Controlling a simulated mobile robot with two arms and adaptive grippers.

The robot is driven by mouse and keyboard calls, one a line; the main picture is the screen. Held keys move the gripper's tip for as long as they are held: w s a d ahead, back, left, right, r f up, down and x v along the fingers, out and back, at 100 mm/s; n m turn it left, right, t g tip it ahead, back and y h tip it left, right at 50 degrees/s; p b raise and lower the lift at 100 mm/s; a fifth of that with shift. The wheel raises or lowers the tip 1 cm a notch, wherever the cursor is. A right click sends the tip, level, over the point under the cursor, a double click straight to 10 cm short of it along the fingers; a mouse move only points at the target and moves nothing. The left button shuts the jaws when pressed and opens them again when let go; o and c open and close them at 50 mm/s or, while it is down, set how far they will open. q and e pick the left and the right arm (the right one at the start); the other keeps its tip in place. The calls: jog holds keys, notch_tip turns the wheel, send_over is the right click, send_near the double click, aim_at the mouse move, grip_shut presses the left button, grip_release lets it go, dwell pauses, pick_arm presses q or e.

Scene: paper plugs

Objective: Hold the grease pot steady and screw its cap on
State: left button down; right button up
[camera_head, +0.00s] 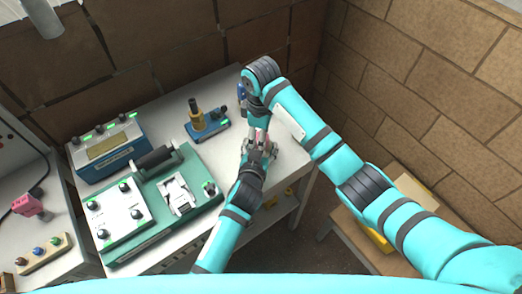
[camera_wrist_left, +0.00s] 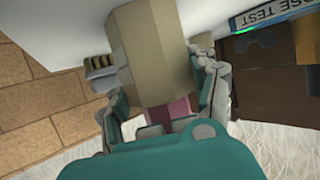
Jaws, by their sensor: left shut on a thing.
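My left gripper (camera_head: 262,141) is shut at the right part of the bench, with a small pink part (camera_head: 257,134) showing between its fingers. In the left wrist view, a beige faceted body (camera_wrist_left: 152,48), which looks like the grease pot, stands between the fingers, with a pink part (camera_wrist_left: 178,108) near the palm. My right arm comes in from the right and bends down just behind the left gripper. The fingers of the right gripper are hidden below its wrist. I cannot make out the cap.
A blue device (camera_head: 208,124) with a brass post stands left of the grippers. A green unit (camera_head: 150,215) and a blue meter box (camera_head: 108,148) fill the bench's left side. A pink item (camera_head: 27,205) lies at far left. A low wooden table (camera_head: 350,222) stands at right.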

jog(key=shift+r, duration=2.3)
jog(key=shift+c, duration=0.3)
